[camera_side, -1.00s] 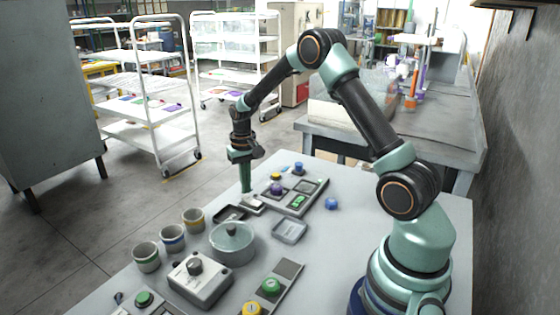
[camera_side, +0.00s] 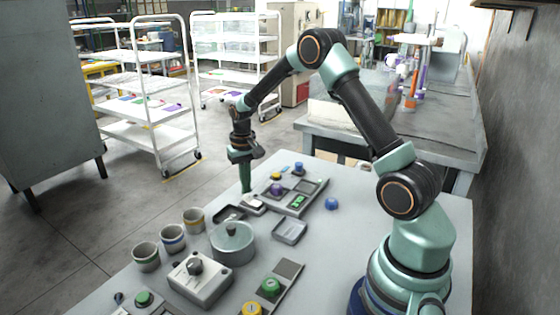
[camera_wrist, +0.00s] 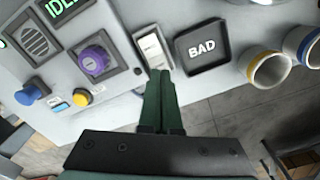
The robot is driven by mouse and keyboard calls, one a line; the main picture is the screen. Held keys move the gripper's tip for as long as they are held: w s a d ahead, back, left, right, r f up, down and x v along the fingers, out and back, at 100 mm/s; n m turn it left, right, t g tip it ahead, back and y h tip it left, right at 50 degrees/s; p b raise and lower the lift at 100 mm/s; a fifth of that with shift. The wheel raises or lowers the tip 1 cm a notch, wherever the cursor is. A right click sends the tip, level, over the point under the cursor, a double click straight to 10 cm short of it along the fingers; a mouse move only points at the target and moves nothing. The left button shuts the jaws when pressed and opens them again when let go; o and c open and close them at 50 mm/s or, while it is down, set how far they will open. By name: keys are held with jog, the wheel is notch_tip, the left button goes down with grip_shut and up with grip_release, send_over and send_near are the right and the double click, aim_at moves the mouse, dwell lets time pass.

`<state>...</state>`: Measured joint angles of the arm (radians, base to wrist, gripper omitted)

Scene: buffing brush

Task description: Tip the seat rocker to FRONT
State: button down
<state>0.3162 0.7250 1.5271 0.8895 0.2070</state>
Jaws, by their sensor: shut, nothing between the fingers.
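In the side view my gripper (camera_side: 245,189) stands upright over the panel's far-left end.
A purple knob (camera_wrist: 96,60) and a green display (camera_wrist: 62,5) share the panel. A black BAD tray (camera_wrist: 202,46) lies close beside the rocker. Cups (camera_wrist: 268,68), a lidded pot (camera_side: 232,242) and a shallow grey tray (camera_side: 290,231) stand nearby. The right of the table is mostly clear.

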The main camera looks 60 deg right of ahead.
aim_at(246, 198)
jog(key=shift+f, duration=1.05)
dwell(0.7)
jog(key=shift+r, duration=3.55)
jog(key=s+a+r+n+t, duration=0.1)
jog(key=s+a+r, duration=0.2)
jog(key=a+r, duration=0.15)
jog(key=s+a+r+n+t, duration=0.1)
jog(key=s+a+r, duration=0.15)
jog(key=r, duration=0.35)
jog(key=s+a+r+n+t, duration=0.3)
jog(key=s+a, duration=0.5)
jog(key=s, duration=0.3)
jog(key=shift+s+r+n+t, duration=0.25)
jog(key=shift+r+n+t, duration=0.05)
jog(key=shift+r+n, duration=0.2)
